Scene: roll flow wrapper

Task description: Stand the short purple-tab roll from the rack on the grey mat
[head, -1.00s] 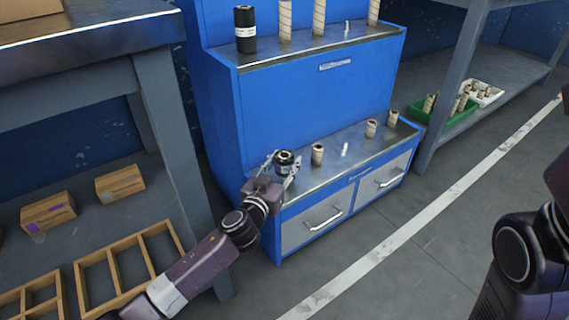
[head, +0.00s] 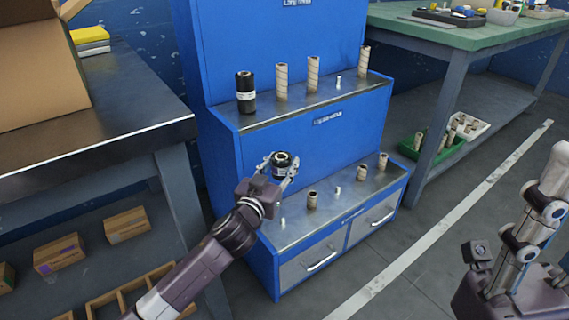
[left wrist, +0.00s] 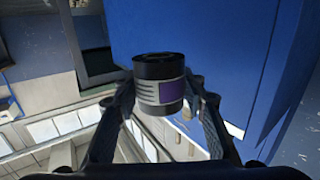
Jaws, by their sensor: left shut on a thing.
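My left gripper (head: 284,172) is shut on a short black roll (head: 281,160) and holds it upright above the left end of the rack's lower shelf. In the left wrist view the roll (left wrist: 159,84) sits between the two fingers and shows a grey striped label with a purple tab. A small white peg (head: 283,223) stands bare on the lower shelf below it. The blue rack (head: 290,140) has a metal upper shelf and a lower one. My right arm shows at the right edge; its fingertips cannot be made out. I cannot see the grey mat clearly.
A tall black roll (head: 245,92) and several cardboard cores (head: 282,82) stand on the upper shelf. More short cores (head: 312,200) stand on the lower shelf. A dark workbench (head: 110,130) is at the left, with an open cardboard box (head: 40,70) on it.

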